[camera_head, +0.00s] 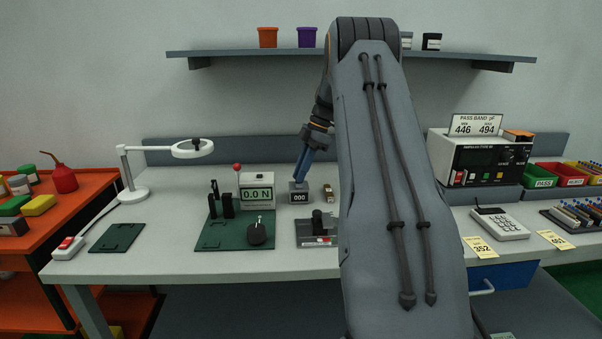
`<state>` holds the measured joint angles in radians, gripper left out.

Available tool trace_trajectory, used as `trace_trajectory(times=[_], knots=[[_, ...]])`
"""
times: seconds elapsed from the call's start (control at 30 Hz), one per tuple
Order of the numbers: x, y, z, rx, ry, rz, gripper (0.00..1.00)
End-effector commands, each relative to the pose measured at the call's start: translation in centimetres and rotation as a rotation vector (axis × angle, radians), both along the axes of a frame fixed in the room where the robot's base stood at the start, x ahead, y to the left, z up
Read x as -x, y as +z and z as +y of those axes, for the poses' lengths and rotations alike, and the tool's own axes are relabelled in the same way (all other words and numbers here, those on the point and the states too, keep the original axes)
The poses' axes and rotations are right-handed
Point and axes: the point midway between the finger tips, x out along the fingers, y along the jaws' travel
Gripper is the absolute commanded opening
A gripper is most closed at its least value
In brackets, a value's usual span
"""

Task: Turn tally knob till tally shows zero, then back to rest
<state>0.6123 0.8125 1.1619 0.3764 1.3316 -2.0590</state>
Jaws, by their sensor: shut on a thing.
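The tally counter (299,197) is a small grey box on the bench, a little left of the picture's middle. Its dark window reads 000. My gripper (301,178) comes down from above onto the top of the tally, its blue fingers shut there. The tally knob itself is hidden by the fingers, which are closed on it at the top of the box. My large grey arm covers the bench to the right of the tally.
A force gauge reading 0.0 N (258,195) stands on a green base (228,240) left of the tally. A dark fixture (317,230) sits in front. A lamp (134,190) is at the left, a pass band meter (480,160) at the right.

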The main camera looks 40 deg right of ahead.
Motion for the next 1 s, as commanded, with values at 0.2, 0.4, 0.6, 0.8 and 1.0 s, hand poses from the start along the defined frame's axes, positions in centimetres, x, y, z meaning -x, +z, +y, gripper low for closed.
trace_trajectory(times=[0.2, 0.4, 0.6, 0.8, 1.0], knots=[[0.1, -0.2, 0.0, -0.001, 0.001, 0.005, 0.00], [0.1, -0.2, 0.0, -0.001, 0.001, 0.004, 0.28], [0.2, -0.1, 0.0, -0.002, 0.001, 0.006, 0.33], [0.2, 0.6, -0.1, -0.002, 0.004, 0.006, 0.33], [-0.2, 3.3, -0.4, 0.001, 0.012, 0.001, 0.33]])
